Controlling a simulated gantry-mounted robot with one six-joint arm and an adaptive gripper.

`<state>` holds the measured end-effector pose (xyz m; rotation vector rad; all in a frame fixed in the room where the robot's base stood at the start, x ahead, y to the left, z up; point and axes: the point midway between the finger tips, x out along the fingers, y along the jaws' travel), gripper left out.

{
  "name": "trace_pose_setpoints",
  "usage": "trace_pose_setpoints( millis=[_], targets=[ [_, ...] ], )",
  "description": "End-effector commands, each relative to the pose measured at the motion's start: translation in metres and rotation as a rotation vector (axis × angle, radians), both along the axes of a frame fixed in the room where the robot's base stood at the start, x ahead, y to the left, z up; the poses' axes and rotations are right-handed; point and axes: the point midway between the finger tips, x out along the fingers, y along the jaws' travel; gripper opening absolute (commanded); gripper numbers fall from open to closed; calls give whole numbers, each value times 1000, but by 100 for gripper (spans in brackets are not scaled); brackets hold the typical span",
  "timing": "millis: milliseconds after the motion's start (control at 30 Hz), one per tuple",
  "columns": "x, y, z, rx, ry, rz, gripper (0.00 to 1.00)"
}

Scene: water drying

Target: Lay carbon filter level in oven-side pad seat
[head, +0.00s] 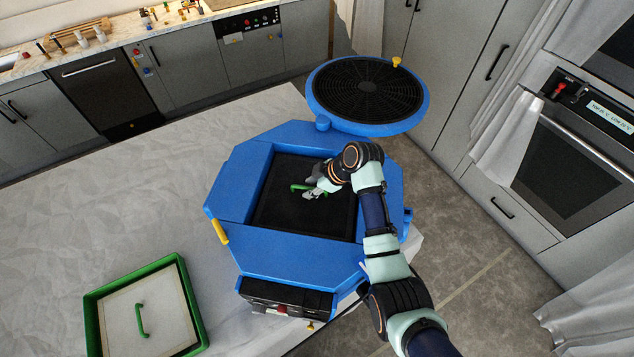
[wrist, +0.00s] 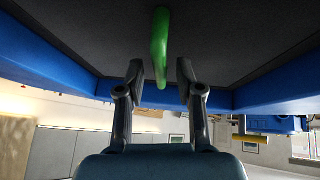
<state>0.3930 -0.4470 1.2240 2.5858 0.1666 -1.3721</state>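A black square pad (head: 285,219), which looks like the carbon filter, lies in the square recess of a blue octagonal housing (head: 233,185). It has a green handle (head: 295,187), which also shows in the wrist view (wrist: 159,40). My gripper (head: 310,190) is over the pad at this handle. In the wrist view my gripper (wrist: 160,78) is open, with the handle between its fingers and a gap on each side. The pad looks about level in the recess. My gripper hides part of the pad and handle.
A round blue-rimmed black grille (head: 368,88) stands open behind the housing. A green tray (head: 92,318) with a white panel (head: 160,310) and green handle (head: 141,320) sits at the lower left. The worktop (head: 110,195) left of the housing is clear. An oven (head: 570,170) stands at right.

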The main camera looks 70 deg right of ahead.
Motion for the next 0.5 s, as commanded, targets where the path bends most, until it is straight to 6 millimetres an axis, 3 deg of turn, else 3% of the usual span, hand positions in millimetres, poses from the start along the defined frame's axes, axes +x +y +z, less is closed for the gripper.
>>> trace_pose_setpoints(
  millis=[500],
  targets=[
    [-60,-2,92,-3,-2,-2,36]
  ],
)
